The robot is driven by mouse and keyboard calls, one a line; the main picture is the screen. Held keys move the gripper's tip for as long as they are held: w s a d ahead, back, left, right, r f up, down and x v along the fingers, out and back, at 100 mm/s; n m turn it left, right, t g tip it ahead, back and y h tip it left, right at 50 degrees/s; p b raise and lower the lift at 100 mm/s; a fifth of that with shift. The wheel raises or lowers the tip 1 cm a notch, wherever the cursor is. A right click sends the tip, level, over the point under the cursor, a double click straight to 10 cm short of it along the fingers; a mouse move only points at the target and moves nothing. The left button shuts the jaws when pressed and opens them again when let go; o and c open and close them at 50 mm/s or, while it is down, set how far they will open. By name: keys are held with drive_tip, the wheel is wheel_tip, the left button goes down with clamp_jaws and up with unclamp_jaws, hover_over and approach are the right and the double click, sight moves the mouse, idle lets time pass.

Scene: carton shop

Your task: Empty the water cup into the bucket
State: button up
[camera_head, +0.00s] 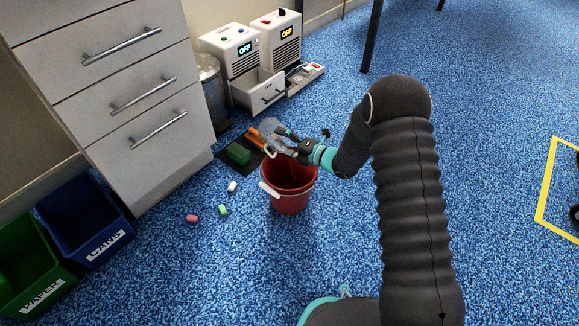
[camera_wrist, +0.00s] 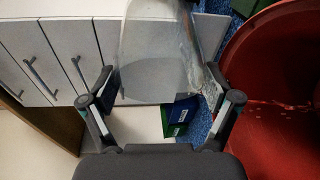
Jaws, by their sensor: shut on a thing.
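A clear, see-through cup (camera_head: 271,131) is in my gripper (camera_head: 290,142), just above the far rim of the red bucket (camera_head: 289,198). The cup looks tilted in the head view. In the wrist view the cup (camera_wrist: 155,50) sits between the two fingers, and a clear glistening streak runs along its right side. I cannot tell how much water it holds. The bucket (camera_wrist: 285,75) fills the right of the wrist view, with a few small pale specks on its inside. The bucket stands upright on the floor with its pale handle down at the left.
A drawer cabinet (camera_head: 160,150), a blue bin (camera_head: 85,222) and a green bin (camera_head: 30,265) stand left. Blue floor is open at right.

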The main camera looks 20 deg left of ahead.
sight(277, 145)
drive_tip(key=shift+s+f+n+t+y, duration=0.2)
drive_tip(key=shift+f+n+t+y, duration=0.1)
drive_tip(key=shift+f+y, duration=0.4)
idle(0.5)
drive_tip(key=shift+d+f+y, duration=0.15)
drive_tip(key=shift+y, duration=0.25)
drive_tip(key=shift+s+n+y, duration=0.1)
drive_tip(key=shift+n+y, duration=0.2)
drive_tip(key=shift+w+a+r+m+h, duration=0.15)
drive_tip(key=shift+a+r+m+h, duration=0.05)
drive_tip(key=shift+r+h, duration=0.35)
drive_tip(key=shift+w+a+r+m+h, duration=0.15)
drive_tip(key=shift+a+r+m+h, duration=0.05)
drive_tip(key=shift+r+h, duration=0.35)
drive_tip(key=shift+w+a+f+m+g+h, duration=0.25)
drive_tip(key=shift+m+g+h, duration=0.15)
drive_tip(key=shift+h, duration=0.5)
drive_tip(key=shift+w+a+r+h+p, duration=0.35)
drive_tip(key=shift+a+r, duration=0.15)
drive_tip(key=shift+r, duration=0.2)
drive_tip(key=shift+w+a+r+g+h+p, duration=0.15)
drive_tip(key=shift+a+r+g+h+p, duration=0.15)
drive_tip(key=shift+p, duration=0.9)
drive_tip(key=p, duration=0.3)
drive_tip(key=shift+w+a+m+h, duration=0.1)
drive_tip(key=shift+m+h, duration=0.25)
drive_tip(key=shift+m, duration=0.05)
